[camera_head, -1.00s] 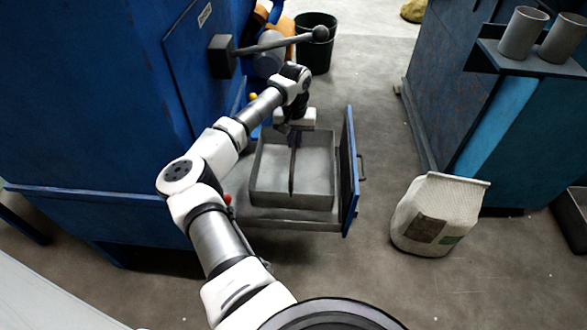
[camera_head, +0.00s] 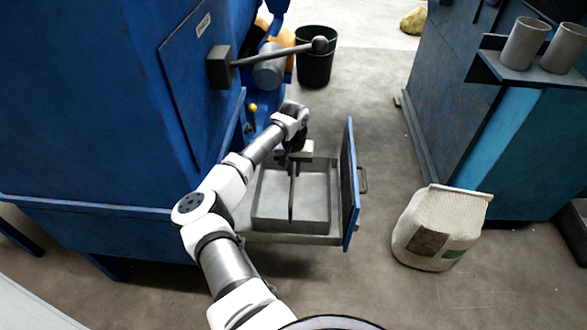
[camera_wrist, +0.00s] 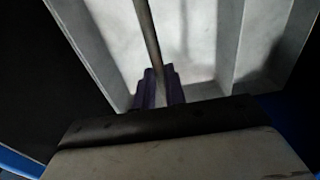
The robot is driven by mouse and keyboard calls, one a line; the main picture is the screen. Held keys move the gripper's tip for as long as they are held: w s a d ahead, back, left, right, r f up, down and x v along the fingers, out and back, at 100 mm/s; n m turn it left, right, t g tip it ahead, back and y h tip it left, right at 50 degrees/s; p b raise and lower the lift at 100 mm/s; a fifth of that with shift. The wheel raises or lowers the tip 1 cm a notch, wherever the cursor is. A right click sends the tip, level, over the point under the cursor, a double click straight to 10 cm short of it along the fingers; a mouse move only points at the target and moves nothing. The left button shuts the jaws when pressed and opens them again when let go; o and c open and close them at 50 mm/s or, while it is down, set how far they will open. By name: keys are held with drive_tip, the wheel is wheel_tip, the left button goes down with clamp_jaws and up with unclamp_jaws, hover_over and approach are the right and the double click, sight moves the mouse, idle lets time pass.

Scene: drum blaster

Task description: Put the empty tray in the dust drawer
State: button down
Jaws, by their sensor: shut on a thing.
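The empty grey tray (camera_head: 270,226), square with a long bar handle across it, is at the pulled-out dust drawer (camera_head: 300,239). The drawer's blue front panel (camera_head: 348,185) stands upright just right of the tray. My gripper (camera_head: 293,166) is at the tray's far side, shut on its bar handle. In the wrist view, the dark fingertips (camera_wrist: 158,90) close around the bar, with the bare tray floor (camera_wrist: 195,45) beyond. The tray looks level and low in the drawer; whether its underside touches the drawer floor is hidden.
The big blue machine (camera_head: 110,110) stands left of the drawer, with a lever (camera_head: 280,50) sticking out above. A pale sack (camera_head: 440,225) stands on the floor to the right. A dark bin (camera_head: 315,65) is behind. Floor between drawer and sack is clear.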

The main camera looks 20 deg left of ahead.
drive_tip(key=c, duration=1.5)
unclamp_jaws()
drive_tip(key=shift+o, duration=0.2)
wheel_tip(320, 180, up, 12)
drive_tip(key=shift+p, duration=0.35)
drive_tip(key=shift+r, duration=0.1)
